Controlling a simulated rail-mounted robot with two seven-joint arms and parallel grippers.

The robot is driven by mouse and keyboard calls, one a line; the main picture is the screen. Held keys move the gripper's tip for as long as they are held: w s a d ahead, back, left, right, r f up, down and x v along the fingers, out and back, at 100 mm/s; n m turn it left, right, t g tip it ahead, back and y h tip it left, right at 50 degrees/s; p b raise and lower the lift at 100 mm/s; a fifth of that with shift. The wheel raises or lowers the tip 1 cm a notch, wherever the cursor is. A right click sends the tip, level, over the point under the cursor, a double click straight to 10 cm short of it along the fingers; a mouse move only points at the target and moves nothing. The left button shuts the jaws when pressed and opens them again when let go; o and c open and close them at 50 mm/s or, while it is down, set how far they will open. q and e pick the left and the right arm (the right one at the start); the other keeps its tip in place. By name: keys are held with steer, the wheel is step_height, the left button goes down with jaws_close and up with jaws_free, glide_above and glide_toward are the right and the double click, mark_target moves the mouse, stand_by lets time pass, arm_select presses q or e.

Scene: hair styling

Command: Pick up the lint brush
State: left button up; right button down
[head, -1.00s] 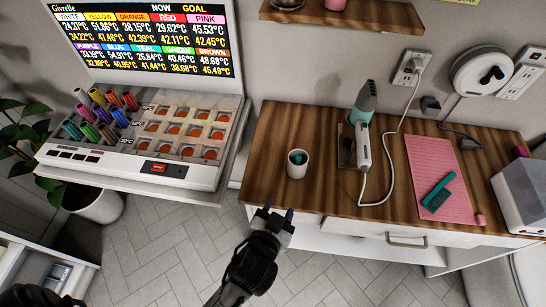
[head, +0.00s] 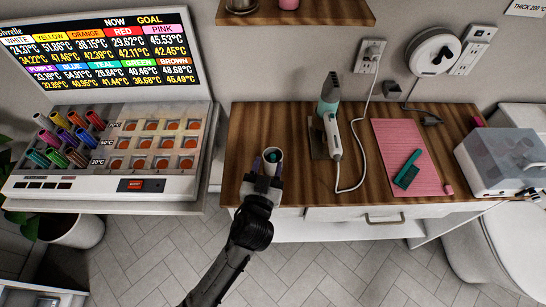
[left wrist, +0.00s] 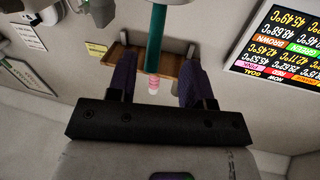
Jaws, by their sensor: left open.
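My right gripper is not in view.
A teal comb or brush (head: 408,168) lies on a pink mat (head: 398,140). The marker station (head: 160,185) stands left. A shelf (head: 310,12) hangs above. A clear-lidded box (head: 500,160) is at right.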

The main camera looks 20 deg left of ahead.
mark_target(273, 160)
arm_select(q)
steer(key=w+p, duration=0.1)
steer(key=w, duration=0.3)
steer(key=shift+w+f+p, duration=0.15)
steer(key=shift+w+p, duration=0.2)
steer(key=shift+w, duration=0.05)
steer(key=shift+w+a, duration=0.15)
steer(key=shift+w, duration=0.2)
steer(key=shift+f, duration=0.1)
jaws_close()
